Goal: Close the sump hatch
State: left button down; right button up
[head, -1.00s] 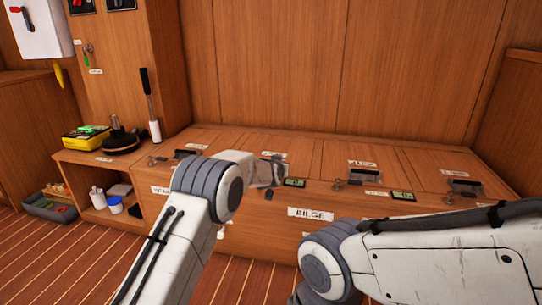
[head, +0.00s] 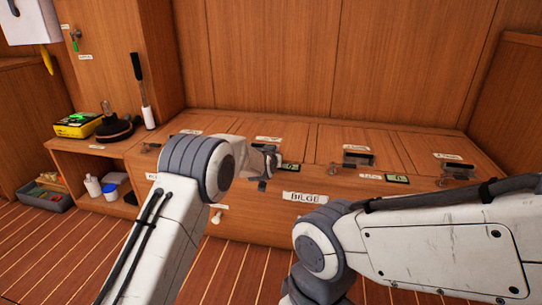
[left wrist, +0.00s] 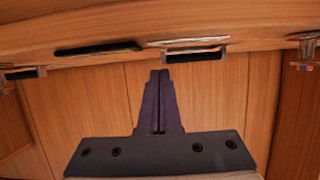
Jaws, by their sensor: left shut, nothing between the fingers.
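The long wooden bench has a top of several lid panels (head: 308,142), which look closed and flush. Small labels sit by the lids, too small to read, so I cannot tell which is the sump hatch. A recessed handle (head: 358,157) shows on a middle-right panel. My left gripper (head: 267,165) is over the bench's front edge, left of middle, partly hidden by its own arm. In the left wrist view its dark fingers (left wrist: 160,76) are together and empty, in front of wooden panels and below a dark slot (left wrist: 195,54). My right gripper is out of view; only its arm shows.
A BILGE plate (head: 305,197) is on the bench front. A small display (head: 397,179) sits near the front edge.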

pick_arm(q)
jog(key=s+d+r+m+g+p, duration=0.1)
jog(key=s+r+g+p, duration=0.2)
jog(key=s+r+p, duration=0.75)
jog(key=s+d+r+m+g+p, duration=0.1)
jog(key=s+d+r+g, duration=0.15)
jog(key=s, duration=1.45)
jog(key=s+a+r+m+g+y+p, duration=0.1)
jog(key=s+a+r+g+p, duration=0.25)
jog(key=s, duration=0.65)
jog(key=s+a+r+m+g+p, duration=0.15)
jog(key=s+a, duration=0.25)
jog(key=s, duration=0.6)
jog(key=s+a+r+g+y+p, duration=0.1)
jog(key=s+a+r+g+p, duration=0.25)
jog(key=s, duration=0.65)
notch_tip(320, 180, up, 36)
jog(key=p, duration=3.6)
jog(key=shift+w+r, duration=0.25)
